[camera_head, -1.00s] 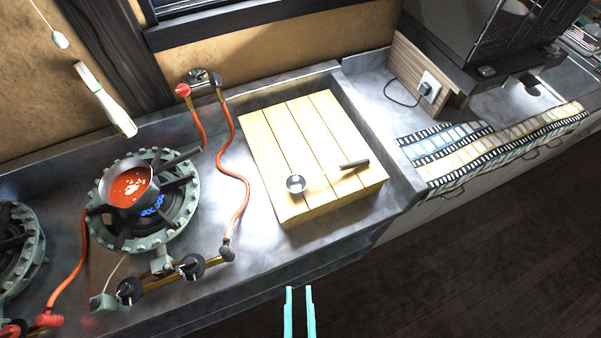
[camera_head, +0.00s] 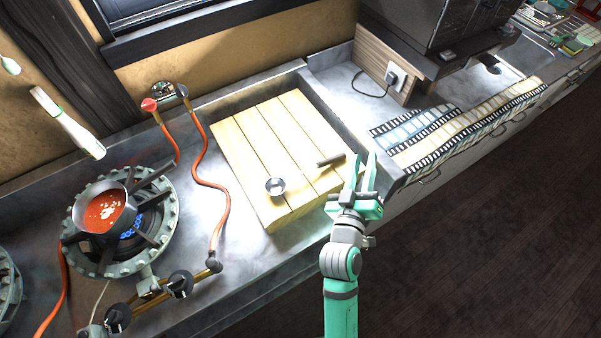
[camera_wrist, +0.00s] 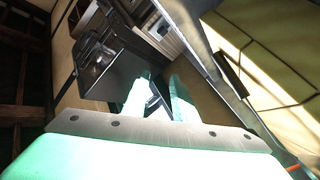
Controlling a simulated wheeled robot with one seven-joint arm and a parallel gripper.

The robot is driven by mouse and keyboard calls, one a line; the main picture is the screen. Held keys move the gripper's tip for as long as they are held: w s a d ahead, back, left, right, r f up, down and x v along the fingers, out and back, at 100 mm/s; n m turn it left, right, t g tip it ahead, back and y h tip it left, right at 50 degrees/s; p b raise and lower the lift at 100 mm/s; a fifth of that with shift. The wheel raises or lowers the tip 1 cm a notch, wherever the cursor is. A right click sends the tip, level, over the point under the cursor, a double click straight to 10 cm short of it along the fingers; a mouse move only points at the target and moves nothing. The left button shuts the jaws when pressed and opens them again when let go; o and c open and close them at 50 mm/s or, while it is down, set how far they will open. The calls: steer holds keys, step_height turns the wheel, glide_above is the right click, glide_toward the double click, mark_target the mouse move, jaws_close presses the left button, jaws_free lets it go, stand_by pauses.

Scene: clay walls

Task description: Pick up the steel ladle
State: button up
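The steel ladle (camera_head: 275,186) lies on a slatted wooden board (camera_head: 245,128) in the head view. Its small round bowl is toward the left front. Its dark handle end (camera_head: 331,160) is toward the right, and the thin shaft between is hard to make out. My gripper (camera_head: 364,160) appears open and empty, just right of the handle near the board's right side. In the wrist view, its two fingers (camera_wrist: 158,88) are apart. A dark bar (camera_wrist: 230,72), probably the ladle handle, lies right of them against the pale board (camera_wrist: 275,45).
A pan of red sauce (camera_head: 103,208) sits on a lit gas burner left of the board. Red hoses (camera_head: 204,160) run between them. Right are striped cloths (camera_head: 440,135), a socket panel (camera_head: 385,68) and a dark appliance (camera_head: 425,25). A raised counter edge borders the board.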

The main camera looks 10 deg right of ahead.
steer(key=w+d+r+m+g+h, duration=0.1)
steer(key=d+r+m+g+h, duration=0.2)
steer(key=d+r+m+g, duration=0.4)
steer(key=w+d+r+m+g+h, duration=0.1)
steer(key=d+r+m+g+h, duration=0.3)
steer(key=d, duration=0.6)
steer(key=m+g+y, duration=0.3)
steer(key=m+y, duration=0.2)
steer(key=y, duration=1.1)
glide_toward(326, 161)
steer(key=f, duration=0.3)
steer(key=w+f, duration=0.1)
steer(key=f, duration=0.5)
steer(key=shift+w, duration=0.2)
steer(key=shift+c, duration=0.5)
jaws_close()
